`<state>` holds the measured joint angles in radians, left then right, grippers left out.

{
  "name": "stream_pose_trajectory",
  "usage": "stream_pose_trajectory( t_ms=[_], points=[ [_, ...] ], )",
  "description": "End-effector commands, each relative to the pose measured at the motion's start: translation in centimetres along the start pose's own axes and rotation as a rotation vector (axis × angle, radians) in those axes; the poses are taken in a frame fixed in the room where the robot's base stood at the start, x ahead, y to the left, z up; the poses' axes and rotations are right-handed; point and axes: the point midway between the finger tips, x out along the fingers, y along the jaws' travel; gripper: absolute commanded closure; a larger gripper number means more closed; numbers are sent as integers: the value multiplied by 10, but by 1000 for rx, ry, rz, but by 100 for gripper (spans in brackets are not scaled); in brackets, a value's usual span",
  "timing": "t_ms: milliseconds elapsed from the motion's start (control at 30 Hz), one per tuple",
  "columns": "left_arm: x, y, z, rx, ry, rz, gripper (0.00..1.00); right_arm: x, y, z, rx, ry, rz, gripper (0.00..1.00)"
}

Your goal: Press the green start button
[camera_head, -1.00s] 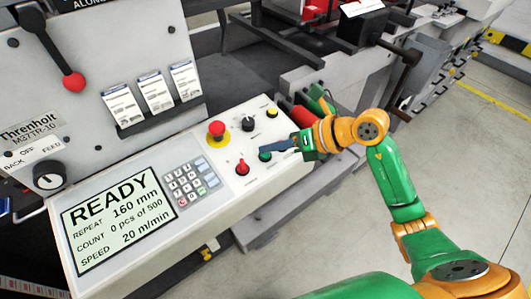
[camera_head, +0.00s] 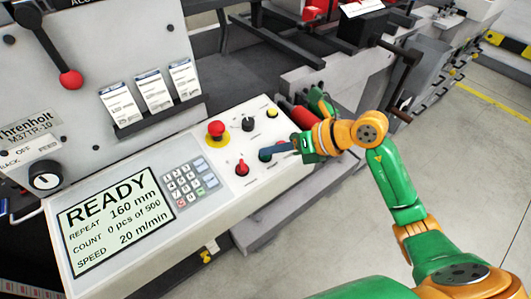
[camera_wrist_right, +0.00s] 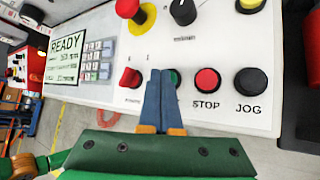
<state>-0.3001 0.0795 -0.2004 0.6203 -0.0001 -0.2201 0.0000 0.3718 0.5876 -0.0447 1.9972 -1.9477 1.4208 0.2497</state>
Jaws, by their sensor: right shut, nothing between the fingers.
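The green start button (camera_wrist_right: 176,77) is on the sloping white control panel (camera_wrist_right: 118,96). In the right wrist view only a green sliver of it shows, beside and behind my fingers. My right gripper (camera_head: 265,154) is shut and empty. It also shows in the right wrist view (camera_wrist_right: 161,76), with its blue fingertips together at the button. In the head view the fingertips cover the button. I cannot tell whether they touch it or whether it is pushed in. My left gripper is in neither current view.
A red STOP button (camera_wrist_right: 207,80) and a black JOG button (camera_wrist_right: 251,80) sit right of the fingers. A red knob (camera_head: 242,168) is to their left. A red emergency stop (camera_head: 216,129) stands higher up. The display (camera_head: 109,222) reads READY, 0 pcs of 500.

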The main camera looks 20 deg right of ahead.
Motion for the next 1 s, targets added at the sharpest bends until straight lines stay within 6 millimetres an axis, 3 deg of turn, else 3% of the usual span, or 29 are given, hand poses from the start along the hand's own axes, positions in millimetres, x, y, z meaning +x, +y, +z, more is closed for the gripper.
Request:
stream_pose_trajectory(
  t_ms=[467,1000],
  points=[
    [2,0,0,0,0,0,50,2,-1,-2,1,2,0,100],
    [-12,0,-1,0,0,0,50,-10,8,8,0,1,0,100]
  ],
)
